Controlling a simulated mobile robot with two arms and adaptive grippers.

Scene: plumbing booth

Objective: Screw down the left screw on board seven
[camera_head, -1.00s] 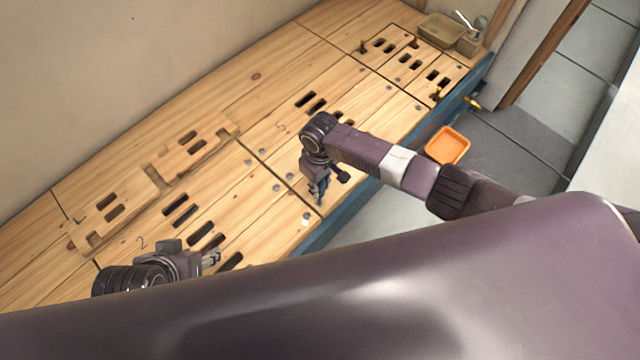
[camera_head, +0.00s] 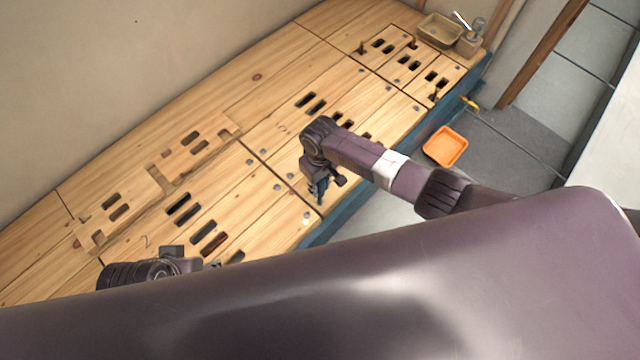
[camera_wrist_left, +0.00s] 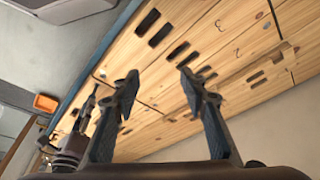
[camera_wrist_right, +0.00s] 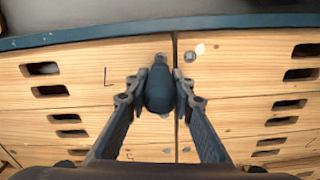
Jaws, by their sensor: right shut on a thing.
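My right gripper (camera_head: 320,190) is over the front edge of the boards, beside a seam. In the right wrist view it (camera_wrist_right: 160,90) is shut on a dark, rounded tool handle (camera_wrist_right: 160,88), probably a screwdriver. The tool hides what is directly beneath it. The board left of the seam there (camera_wrist_right: 75,95) carries a mark like an upside-down 7. A small grey part shows just beyond the handle; I cannot tell whether the tool touches a screw. My left gripper (camera_wrist_left: 158,82) is open and empty above the boards in the left wrist view.
An orange tray (camera_head: 445,146) is beyond the bench's front. A tan basin (camera_head: 438,28) stands at the far end.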

